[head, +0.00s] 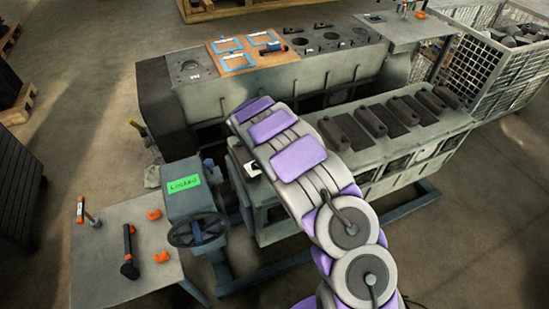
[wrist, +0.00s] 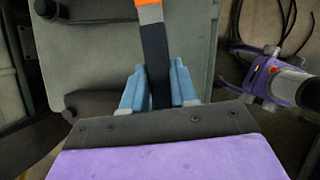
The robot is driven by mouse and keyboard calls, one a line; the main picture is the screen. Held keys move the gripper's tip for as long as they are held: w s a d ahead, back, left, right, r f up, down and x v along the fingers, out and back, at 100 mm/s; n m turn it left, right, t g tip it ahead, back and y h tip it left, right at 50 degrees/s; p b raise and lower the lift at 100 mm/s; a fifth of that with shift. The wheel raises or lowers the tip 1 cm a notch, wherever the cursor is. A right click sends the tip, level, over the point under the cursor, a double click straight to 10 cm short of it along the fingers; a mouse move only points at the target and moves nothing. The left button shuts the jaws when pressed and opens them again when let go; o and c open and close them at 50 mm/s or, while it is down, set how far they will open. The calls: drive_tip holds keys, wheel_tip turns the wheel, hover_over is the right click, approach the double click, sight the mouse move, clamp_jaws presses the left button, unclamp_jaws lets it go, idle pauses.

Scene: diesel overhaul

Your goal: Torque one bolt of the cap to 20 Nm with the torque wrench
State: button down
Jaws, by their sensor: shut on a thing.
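My gripper (wrist: 158,78) has blue fingers and is shut on a dark strap-like handle with a grey band and an orange end, taken to be the torque wrench (wrist: 153,42). The wrench runs up out of the wrist view, so its far end is hidden. In the head view my arm reaches over the near side of the engine (head: 375,135) and hides the gripper and wrench. I cannot make out the cap or its bolt in either view. Behind the wrench is a grey-green panel (wrist: 105,55) with dark knob-like parts at its left; contact is not visible.
A side table (head: 100,270) at the left holds a black tool (head: 129,255) and several orange pieces. Beside it stands a handwheel (head: 197,231) under a green "Locked" label (head: 184,184). A wire crate (head: 490,75) stands at right.

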drive_tip(key=shift+d+r+p, duration=0.1)
drive_tip(key=shift+r+p, duration=0.4)
drive_tip(key=shift+r, duration=0.2)
wheel_tip(320, 180, up, 6)
drive_tip(key=p, duration=0.4)
drive_tip(key=shift+p, duration=0.3)
drive_tip(key=s+p, duration=0.2)
drive_tip(key=s, duration=0.5)
drive_tip(key=shift+d, duration=0.4)
